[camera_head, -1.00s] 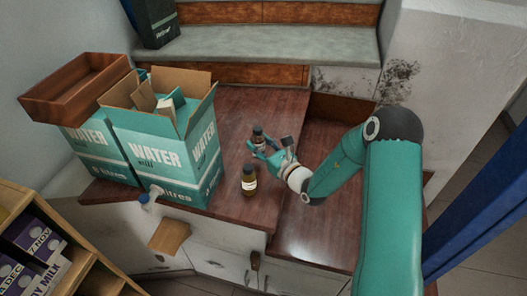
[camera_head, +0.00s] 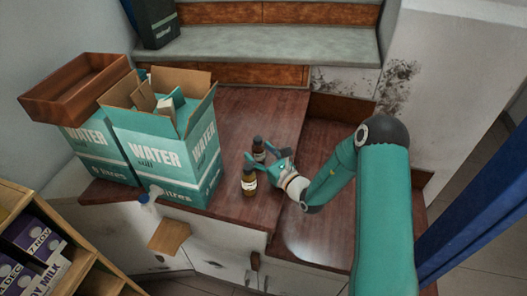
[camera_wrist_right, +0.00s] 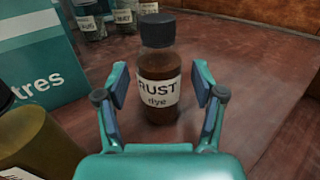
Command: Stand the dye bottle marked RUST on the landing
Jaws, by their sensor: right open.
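The dye bottle marked RUST (camera_wrist_right: 158,65), brown with a dark cap, stands upright between the fingers of my right gripper (camera_wrist_right: 160,92). The fingers are open, with a gap showing on each side of the bottle. In the head view the bottle (camera_head: 258,147) is on the red-brown wooden surface (camera_head: 225,208), partly covered by my right gripper (camera_head: 266,155). I cannot tell for sure which level is the landing. A second brown bottle (camera_head: 249,183) with a pale label stands just in front of it. My left gripper is not in view.
Teal WATER boxes (camera_head: 165,155) stand to the left, one open, with a brown tray (camera_head: 75,88) on top. Several small labelled jars (camera_wrist_right: 123,20) show behind. A lower wooden level (camera_head: 315,235) lies to the right. Grey steps (camera_head: 270,45) rise at the back.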

